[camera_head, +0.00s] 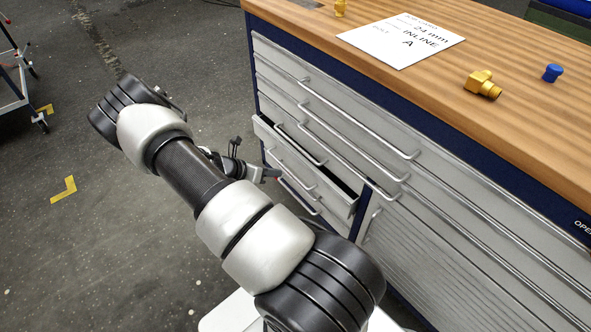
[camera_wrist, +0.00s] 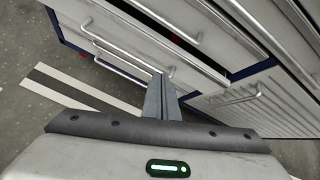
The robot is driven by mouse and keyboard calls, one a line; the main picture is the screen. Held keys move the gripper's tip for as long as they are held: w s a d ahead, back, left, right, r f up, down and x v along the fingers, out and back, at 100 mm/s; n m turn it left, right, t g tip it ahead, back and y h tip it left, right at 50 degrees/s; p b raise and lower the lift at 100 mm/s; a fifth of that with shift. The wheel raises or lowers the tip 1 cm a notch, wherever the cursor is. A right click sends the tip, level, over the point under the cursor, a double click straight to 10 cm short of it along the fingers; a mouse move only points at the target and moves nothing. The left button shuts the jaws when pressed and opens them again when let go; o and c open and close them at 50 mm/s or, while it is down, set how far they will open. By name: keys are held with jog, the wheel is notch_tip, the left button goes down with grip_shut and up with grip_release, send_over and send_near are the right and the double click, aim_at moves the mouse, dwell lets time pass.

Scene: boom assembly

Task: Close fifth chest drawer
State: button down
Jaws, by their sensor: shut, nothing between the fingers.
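The chest (camera_head: 330,125) has grey drawer fronts with bar handles in a dark blue frame. One narrow drawer (camera_head: 300,172) low on its left side stands partly pulled out, with a dark gap behind its front. I cannot tell for certain whether it is the fifth. My gripper (camera_head: 274,174) is in front of the chest near this drawer, partly hidden by my arm. In the wrist view my gripper (camera_wrist: 161,92) has its fingers together and empty, pointing at the drawer fronts. The pulled-out drawer (camera_wrist: 150,28) also shows there, with its handle. Contact cannot be told.
The wooden worktop (camera_head: 500,60) carries a white paper sign (camera_head: 401,40), a brass fitting (camera_head: 483,84) and a blue cap (camera_head: 552,73). A cart (camera_head: 18,80) stands at the far left.

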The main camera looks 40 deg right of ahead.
jog(key=s+a+n+h+p, duration=0.1)
jog(key=s+n+h+p, duration=0.2)
jog(key=n, duration=0.7)
jog(key=n+y+b, duration=0.1)
jog(key=n+b, duration=0.1)
jog(key=n, duration=0.1)
send_near(318, 173)
jog(key=d+f, duration=0.1)
jog(key=f, duration=0.1)
jog(key=d+f, duration=0.2)
jog(key=shift+s+d+f, duration=0.1)
jog(key=shift+s, duration=0.1)
jog(key=shift+d, duration=0.7)
jog(key=shift+d+b, duration=0.1)
jog(key=shift+b, duration=0.2)
jog(key=shift+s+d+b, duration=0.1)
jog(key=shift+d+b, duration=0.25)
jog(key=shift+d, duration=0.85)
jog(key=shift+a, duration=0.15)
